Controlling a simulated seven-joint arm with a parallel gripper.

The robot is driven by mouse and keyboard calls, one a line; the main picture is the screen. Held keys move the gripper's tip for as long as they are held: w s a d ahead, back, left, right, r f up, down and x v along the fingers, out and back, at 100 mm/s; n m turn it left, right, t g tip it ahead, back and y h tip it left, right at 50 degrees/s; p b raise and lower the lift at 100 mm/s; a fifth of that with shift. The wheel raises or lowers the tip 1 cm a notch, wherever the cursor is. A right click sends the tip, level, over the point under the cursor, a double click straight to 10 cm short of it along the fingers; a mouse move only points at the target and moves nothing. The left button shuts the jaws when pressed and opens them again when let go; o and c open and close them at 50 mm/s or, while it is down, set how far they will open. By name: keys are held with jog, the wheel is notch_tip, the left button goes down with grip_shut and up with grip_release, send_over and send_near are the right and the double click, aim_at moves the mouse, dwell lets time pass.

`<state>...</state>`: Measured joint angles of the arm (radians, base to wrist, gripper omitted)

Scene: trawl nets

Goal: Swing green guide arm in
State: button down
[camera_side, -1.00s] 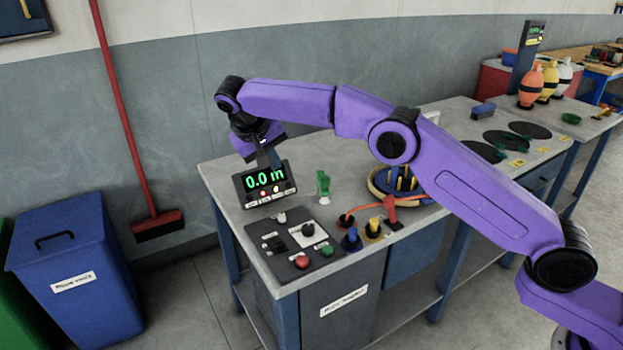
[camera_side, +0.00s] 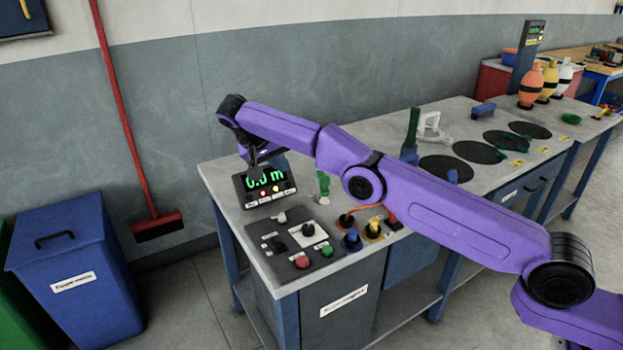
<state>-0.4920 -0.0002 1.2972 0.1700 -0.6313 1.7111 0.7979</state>
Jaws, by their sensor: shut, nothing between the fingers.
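The green guide arm (camera_side: 323,186) appears to be the small upright green piece on the bench, right of the display. My forearm partly hides it at the top. My gripper (camera_side: 257,177) is shut and empty, pointing down in front of the top of the display, to the left of the green piece and apart from it. The fingertips are small and dark here.
The display (camera_side: 263,194) stands under my gripper. A control panel (camera_side: 290,246) with buttons is in front. Blue (camera_side: 352,241) and yellow (camera_side: 374,228) pieces stand close to the right, beside an orange line. A tall green post (camera_side: 413,128) is behind my arm.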

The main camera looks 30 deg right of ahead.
aim_at(323, 182)
jog(key=shift+f, duration=0.1)
jog(key=w+d+f, duration=0.1)
jog(key=d+f, duration=0.7)
jog(key=d, duration=0.1)
dwell(0.7)
jog(key=shift+w+d, duration=0.1)
dwell(0.4)
